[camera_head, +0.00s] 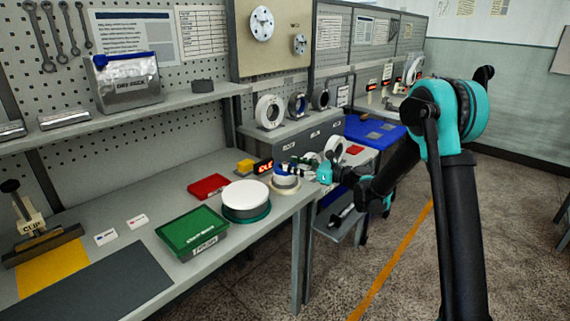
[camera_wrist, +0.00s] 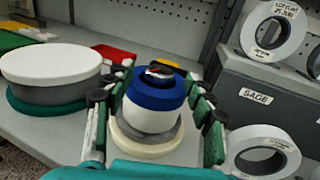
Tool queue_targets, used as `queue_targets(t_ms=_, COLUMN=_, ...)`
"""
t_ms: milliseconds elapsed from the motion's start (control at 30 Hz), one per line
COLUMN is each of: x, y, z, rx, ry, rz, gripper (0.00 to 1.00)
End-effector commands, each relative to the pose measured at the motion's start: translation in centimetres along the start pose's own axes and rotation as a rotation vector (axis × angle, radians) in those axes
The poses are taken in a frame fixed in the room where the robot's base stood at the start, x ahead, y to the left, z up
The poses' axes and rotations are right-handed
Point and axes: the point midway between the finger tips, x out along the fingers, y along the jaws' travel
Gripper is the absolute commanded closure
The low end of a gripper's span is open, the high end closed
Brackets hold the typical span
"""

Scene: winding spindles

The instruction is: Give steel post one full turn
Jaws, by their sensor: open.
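A spindle with a blue upper band and a white body (camera_wrist: 150,118) stands upright on a round grey and cream base (camera_wrist: 150,150) in the wrist view. A small steel-looking post top (camera_wrist: 160,70) with dark and red parts shows at its top. In the head view the spindle (camera_head: 286,181) is at the bench's right end, partly covered by my gripper (camera_head: 292,171). My gripper (camera_wrist: 156,82) is open, with green-padded fingers on the left and right of the spindle. I cannot tell whether the pads touch it.
A wide white-topped drum (camera_head: 246,195) on a green base stands close by on the left. A red tray (camera_head: 208,187), a yellow block (camera_head: 245,166) and a green box (camera_head: 192,234) are near. A grey cabinet (camera_wrist: 262,100) with white rings is on the right in the wrist view.

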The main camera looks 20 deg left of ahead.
Motion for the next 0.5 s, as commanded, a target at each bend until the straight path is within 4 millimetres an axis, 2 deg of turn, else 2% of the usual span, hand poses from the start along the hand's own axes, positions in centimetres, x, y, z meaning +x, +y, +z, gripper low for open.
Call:
queue_targets(t_ms=33, x=1.0, y=0.1, z=0.0, rx=0.000, ry=0.000, rz=0.002, gripper=0.45)
queue_targets(t_ms=200, x=3.0, y=0.0, z=0.0, rx=0.000, ry=0.000, rz=0.001, gripper=0.45)
queue_targets(t_ms=500, x=3.9, y=0.0, z=0.0, rx=0.000, ry=0.000, rz=-0.001, gripper=0.45)
